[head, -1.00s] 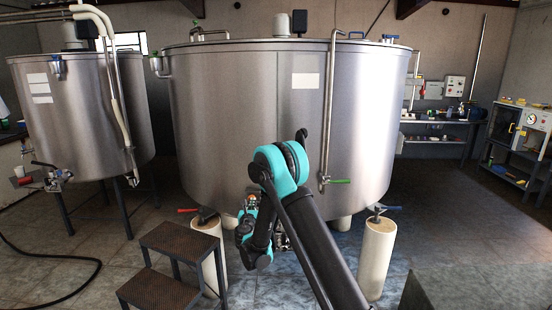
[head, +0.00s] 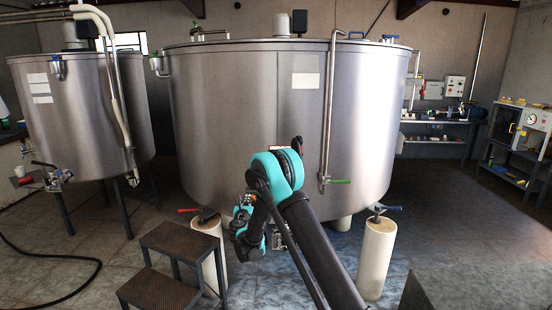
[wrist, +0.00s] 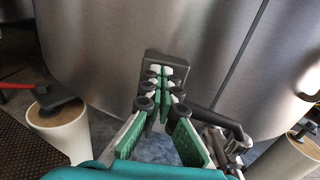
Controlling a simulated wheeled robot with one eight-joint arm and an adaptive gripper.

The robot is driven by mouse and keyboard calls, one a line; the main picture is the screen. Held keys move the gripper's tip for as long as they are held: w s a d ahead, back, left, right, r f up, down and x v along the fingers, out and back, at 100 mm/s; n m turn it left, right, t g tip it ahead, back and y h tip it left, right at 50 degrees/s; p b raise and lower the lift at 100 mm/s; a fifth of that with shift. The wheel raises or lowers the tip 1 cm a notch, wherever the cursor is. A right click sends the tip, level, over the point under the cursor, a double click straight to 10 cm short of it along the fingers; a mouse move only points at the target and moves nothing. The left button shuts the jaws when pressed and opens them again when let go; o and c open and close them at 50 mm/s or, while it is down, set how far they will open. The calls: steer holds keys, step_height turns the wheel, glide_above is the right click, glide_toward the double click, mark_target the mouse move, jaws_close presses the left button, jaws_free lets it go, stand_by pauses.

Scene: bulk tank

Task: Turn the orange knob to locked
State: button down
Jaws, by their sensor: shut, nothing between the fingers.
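I cannot make out an orange knob for certain in either view. A red lever (head: 188,210) sits on the left white post below the big steel tank (head: 240,120). It also shows at the left edge of the wrist view (wrist: 14,86), apart from my gripper. In the wrist view my gripper (wrist: 163,82), with green-padded fingers, is shut and empty in front of the tank's lower wall. A dark block lies just beyond the fingertips, and I cannot tell what it belongs to. My arm hides the fingertips in the head view.
Dark steps (head: 178,262) stand at the front left. A right white post (head: 376,258) carries a blue lever (head: 386,207). A vertical pipe (head: 328,120) with a green handle (head: 340,181) runs down the tank. A smaller tank (head: 85,120) stands left. Open floor lies right.

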steer(key=shift+w, duration=1)
steer(key=shift+s+d+f, duration=0.1)
steer(key=shift+d, duration=1.25)
stand_by(0.4)
steer(key=shift+r, duration=0.35)
steer(key=s, duration=0.6)
